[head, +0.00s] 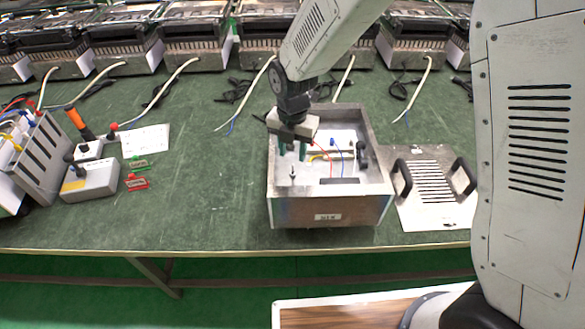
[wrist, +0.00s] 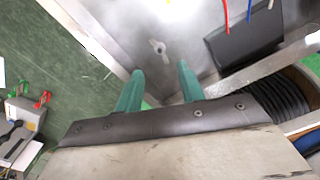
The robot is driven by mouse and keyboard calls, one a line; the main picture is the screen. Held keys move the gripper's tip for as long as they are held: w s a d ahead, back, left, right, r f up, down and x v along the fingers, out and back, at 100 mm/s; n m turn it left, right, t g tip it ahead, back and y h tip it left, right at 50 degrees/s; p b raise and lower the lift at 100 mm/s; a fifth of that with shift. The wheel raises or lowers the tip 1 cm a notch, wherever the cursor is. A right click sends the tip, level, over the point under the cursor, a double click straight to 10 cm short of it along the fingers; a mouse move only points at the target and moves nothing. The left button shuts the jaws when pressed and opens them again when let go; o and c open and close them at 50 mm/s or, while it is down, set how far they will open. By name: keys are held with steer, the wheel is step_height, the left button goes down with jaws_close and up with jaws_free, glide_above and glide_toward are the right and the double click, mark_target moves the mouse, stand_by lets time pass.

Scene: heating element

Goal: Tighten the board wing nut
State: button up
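An open metal box (head: 378,188) stands on the green table in the head view. A small wing nut (head: 293,173) sits inside it near the front left. In the wrist view the wing nut (wrist: 158,46) shows as a light two-winged piece on the bare metal floor, beyond my fingertips. My gripper (head: 292,153) is over the left part of the box, above the wing nut. Its two green fingers are spread with nothing between them, as the wrist view of my gripper (wrist: 160,75) shows. The fingers and wing nut look apart.
A dark block (wrist: 243,37) with red and blue wires lies right of the wing nut. A slotted cover with black handles (head: 438,190) lies right of the box. A grey box (head: 90,182) and an orange-handled tool (head: 76,120) are at left.

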mark_target(292, 174)
step_height(292, 174, down, 8)
steer(key=shift+r, duration=0.25)
jaws_close()
